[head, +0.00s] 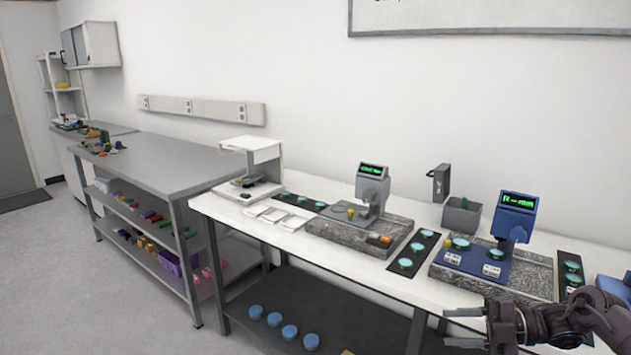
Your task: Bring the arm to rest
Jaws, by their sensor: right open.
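My right arm comes in from the lower right of the head view. Its dark gripper (464,328) is open and empty, at the front edge of the white table (330,243), with the fingers pointing left. It appears in front of and below the blue gauge station (478,262). I see nothing between its fingers. My left gripper is not in the head view.
The white table bears a grey gauge on a granite block (335,233), dark mats with teal discs (412,254), a grey bin (461,216) and a white stand (249,150). Blue discs (289,331) lie on the lower shelf. A grey shelved bench (160,162) stands left, with open floor before it.

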